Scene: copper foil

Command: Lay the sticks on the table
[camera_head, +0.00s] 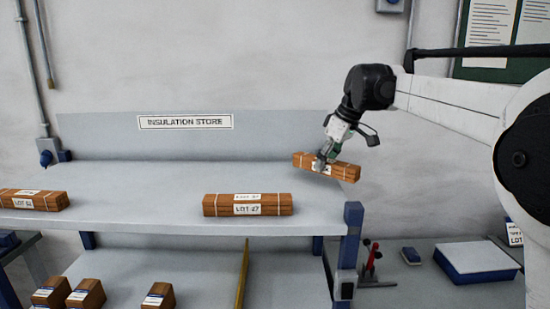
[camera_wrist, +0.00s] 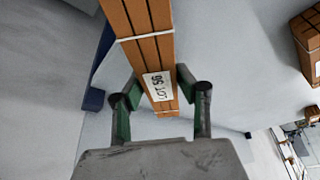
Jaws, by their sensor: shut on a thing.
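My gripper (camera_head: 322,163) is shut on a bundle of brown sticks (camera_head: 345,171). The bundle is tied with pale bands and carries a white lot label. It is slightly tilted, above the right end of the grey upper shelf; I cannot tell how wide the gap is. In the wrist view the held bundle (camera_wrist: 147,35) lies between the two green fingers (camera_wrist: 158,95). A second bundle, labelled LOT 47 (camera_head: 222,210), lies at the shelf's front middle. A third bundle (camera_head: 50,203) lies at the far left. A grey table (camera_head: 400,290) stands lower right.
On that table are a blue-and-white box (camera_head: 475,260), a small blue item (camera_head: 410,255) and a red-handled tool (camera_head: 371,257). A blue post (camera_head: 350,240) edges the shelf (camera_head: 130,180). Several bundles (camera_head: 86,296) lie below. The shelf is clear between its bundles.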

